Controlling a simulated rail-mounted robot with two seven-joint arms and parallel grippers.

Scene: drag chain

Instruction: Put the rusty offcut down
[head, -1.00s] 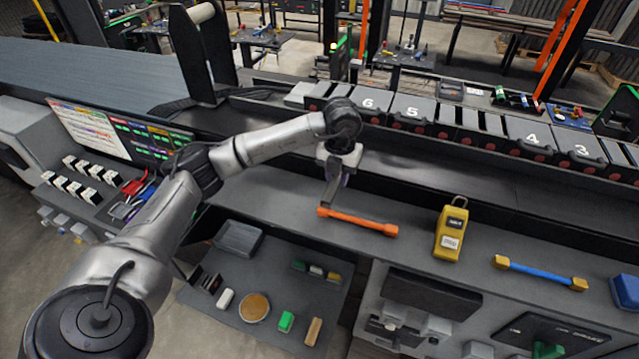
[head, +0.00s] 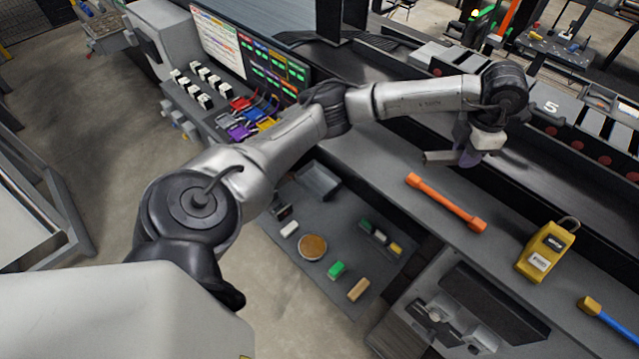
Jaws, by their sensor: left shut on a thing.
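My left gripper (head: 467,155) is over the grey bench ledge, near the front of the dark conveyor channel. It is shut on a short, dull grey-brown bar, the offcut (head: 438,157), which sticks out to the left of the fingers. Rust on it is hard to make out at this size. The offcut looks held above the ledge, behind the orange bar; the exact gap cannot be told. My right gripper is out of view.
On the ledge (head: 385,178) lie an orange bar (head: 445,203), a yellow padlock-shaped device (head: 545,250) and a blue bar with yellow ends (head: 608,322). A lower dark shelf holds a grey tray (head: 318,181), a round cork-coloured disc (head: 312,247) and small blocks. Numbered bins line the back.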

